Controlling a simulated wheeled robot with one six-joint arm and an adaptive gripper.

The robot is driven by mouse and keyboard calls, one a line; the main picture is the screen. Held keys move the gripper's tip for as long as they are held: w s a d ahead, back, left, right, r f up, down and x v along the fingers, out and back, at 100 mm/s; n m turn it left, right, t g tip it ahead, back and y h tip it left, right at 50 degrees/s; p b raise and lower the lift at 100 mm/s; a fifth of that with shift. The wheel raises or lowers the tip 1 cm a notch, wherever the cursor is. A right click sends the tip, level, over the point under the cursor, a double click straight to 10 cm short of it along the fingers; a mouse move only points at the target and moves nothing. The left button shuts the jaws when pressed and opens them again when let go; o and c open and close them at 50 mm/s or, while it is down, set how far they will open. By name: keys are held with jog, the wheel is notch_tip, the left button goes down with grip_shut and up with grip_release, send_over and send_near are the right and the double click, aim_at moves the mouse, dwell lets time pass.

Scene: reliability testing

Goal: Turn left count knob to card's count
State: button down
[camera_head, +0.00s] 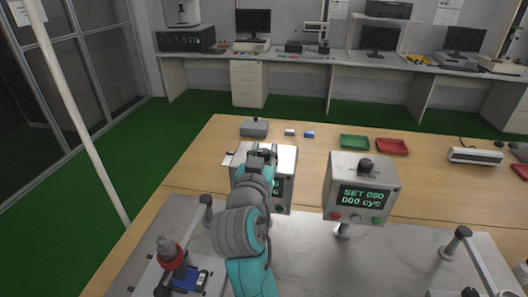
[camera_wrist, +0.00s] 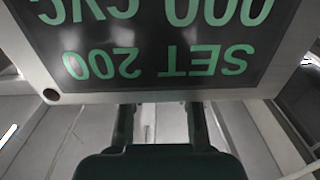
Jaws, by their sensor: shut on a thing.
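The left counter box (camera_head: 284,155) is pale grey and stands on the table, partly covered by my arm. My gripper (camera_head: 262,152) is at its top and shut on the left count knob, which my fingers hide. The wrist view shows the box's display (camera_wrist: 160,40) upside down, reading SET 200 and 000 CYC. My two finger shafts there run up behind the display's edge. The right counter box (camera_head: 360,175) has a dark knob (camera_head: 366,165) on top and reads SET 050, 000 cyc. A small white piece (camera_head: 228,159) lies left of the left box; I cannot tell whether it is the card.
A grey block (camera_head: 254,128), two small blue-and-white pieces (camera_head: 290,132) (camera_head: 309,134), a green tray (camera_head: 355,142) and a red tray (camera_head: 392,146) lie behind the boxes. A red-topped fixture (camera_head: 170,252) stands at the front left. Table between the boxes is clear.

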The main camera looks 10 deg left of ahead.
jog(key=shift+m+h, duration=0.4)
jog(key=shift+h, duration=0.2)
jog(key=c, duration=0.8)
grip_release()
jog(key=shift+s, duration=0.1)
jog(key=s+a, duration=0.1)
jog(key=s, duration=1)
jog(key=shift+s+a, duration=0.15)
jog(key=shift+s, duration=0.25)
